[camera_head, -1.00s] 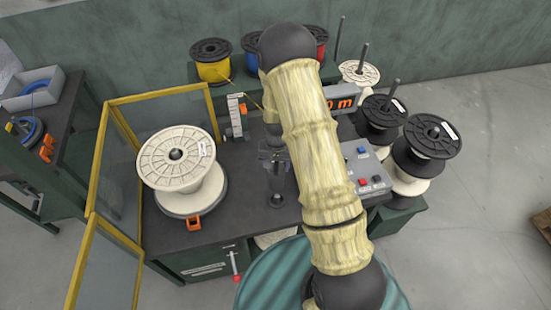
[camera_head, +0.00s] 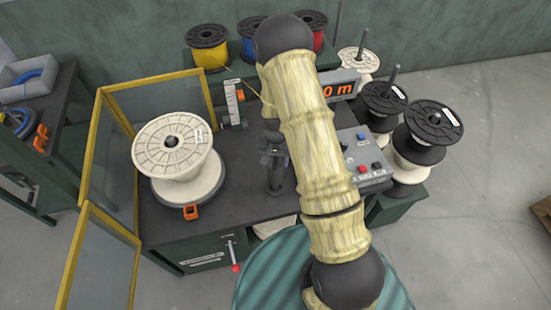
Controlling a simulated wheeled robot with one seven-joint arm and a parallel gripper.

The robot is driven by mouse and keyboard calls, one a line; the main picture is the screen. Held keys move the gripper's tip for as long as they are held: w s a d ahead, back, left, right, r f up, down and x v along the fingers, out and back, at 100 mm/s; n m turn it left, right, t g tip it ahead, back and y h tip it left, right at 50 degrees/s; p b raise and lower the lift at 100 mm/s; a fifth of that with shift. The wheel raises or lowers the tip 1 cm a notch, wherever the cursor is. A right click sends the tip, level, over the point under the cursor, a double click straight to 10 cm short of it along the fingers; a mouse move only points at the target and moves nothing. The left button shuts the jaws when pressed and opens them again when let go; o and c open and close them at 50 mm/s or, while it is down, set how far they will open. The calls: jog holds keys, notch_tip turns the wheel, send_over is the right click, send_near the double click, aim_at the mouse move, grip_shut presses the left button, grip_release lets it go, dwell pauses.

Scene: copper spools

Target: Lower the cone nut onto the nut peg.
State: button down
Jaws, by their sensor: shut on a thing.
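My gripper (camera_head: 273,156) is beside my arm, above the dark bench top, shut on the cone nut. The cone nut is dark and cannot be made out clearly from the fingers. A dark upright shape, which looks like the nut peg (camera_head: 276,186), stands on the bench directly below the gripper. The gap between nut and peg is too small and dark to judge. I cannot tell whether they touch.
A large cream spool (camera_head: 178,160) stands on the bench at left, with a dark spindle tip at its centre. Yellow-framed guard panels (camera_head: 88,160) stand left of it. A control box (camera_head: 362,160) and black spools (camera_head: 432,130) are at right.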

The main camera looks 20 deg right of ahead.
jog(key=shift+f+b, duration=0.9)
jog(key=shift+f, duration=0.5)
jog(key=shift+f+b, duration=1.3)
jog(key=shift+f, duration=0.65)
jog(key=shift+c, duration=2.3)
grip_release()
notch_tip(320, 180, up, 17)
jog(key=b, duration=0.2)
jog(key=shift+r+b, duration=0.2)
jog(key=shift+b, duration=0.2)
